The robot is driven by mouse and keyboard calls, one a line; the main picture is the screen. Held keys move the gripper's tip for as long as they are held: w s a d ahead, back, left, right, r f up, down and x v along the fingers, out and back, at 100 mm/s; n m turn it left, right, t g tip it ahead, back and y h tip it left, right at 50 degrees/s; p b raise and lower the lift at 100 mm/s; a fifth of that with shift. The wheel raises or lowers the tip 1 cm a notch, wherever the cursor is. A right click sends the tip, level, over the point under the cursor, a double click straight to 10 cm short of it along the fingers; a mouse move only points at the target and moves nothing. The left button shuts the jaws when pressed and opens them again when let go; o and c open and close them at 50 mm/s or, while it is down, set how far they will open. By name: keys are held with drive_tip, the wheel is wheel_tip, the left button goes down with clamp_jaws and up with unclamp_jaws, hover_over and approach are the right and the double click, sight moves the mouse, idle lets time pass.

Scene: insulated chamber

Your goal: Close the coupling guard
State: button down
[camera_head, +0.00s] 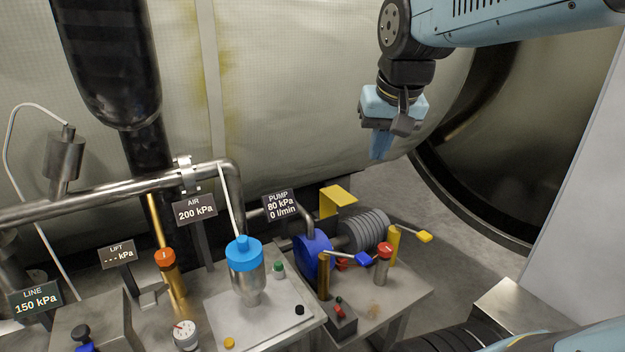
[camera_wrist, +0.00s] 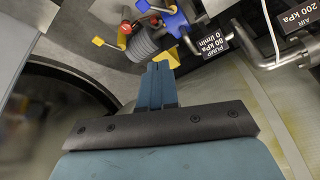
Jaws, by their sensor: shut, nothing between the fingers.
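The coupling guard appears to be the bent yellow plate (camera_head: 339,196), raised behind the gap between the blue pump (camera_head: 311,256) and the ribbed grey motor (camera_head: 366,230). The coupling itself is mostly hidden. My gripper (camera_head: 380,156) hangs above and to the right of the guard in the head view, fingers down, shut and empty, apart from it. In the wrist view my shut blue fingers (camera_wrist: 160,66) point toward the pump bench. A yellow piece (camera_wrist: 171,56), likely the guard, shows partly hidden just past the fingertips.
A yellow-handled lever (camera_head: 424,236) and a blue-handled lever (camera_head: 363,259) stick out near the motor. A red-capped post (camera_head: 384,252) stands beside them. The PUMP sign (camera_head: 279,205) and pipe (camera_head: 110,183) stand left. Open space surrounds my gripper before the large tank.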

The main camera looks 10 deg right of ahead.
drive_tip(key=w+m+g, duration=0.4)
drive_tip(key=w+m, duration=0.2)
drive_tip(key=w, duration=1.9)
drive_tip(key=w+f+m+g, duration=0.2)
drive_tip(key=w+f+m, duration=0.1)
drive_tip(key=w+f, duration=0.65)
drive_tip(key=w+a+f+m+g+h, duration=0.15)
drive_tip(key=w+f+m, duration=0.25)
drive_tip(key=w+f, duration=0.7)
drive_tip(key=x, duration=0.9)
drive_tip(key=shift+s+f+g, duration=0.2)
drive_tip(key=shift+s+g, duration=0.25)
drive_tip(key=shift+s, duration=0.05)
drive_tip(key=shift+d, duration=0.15)
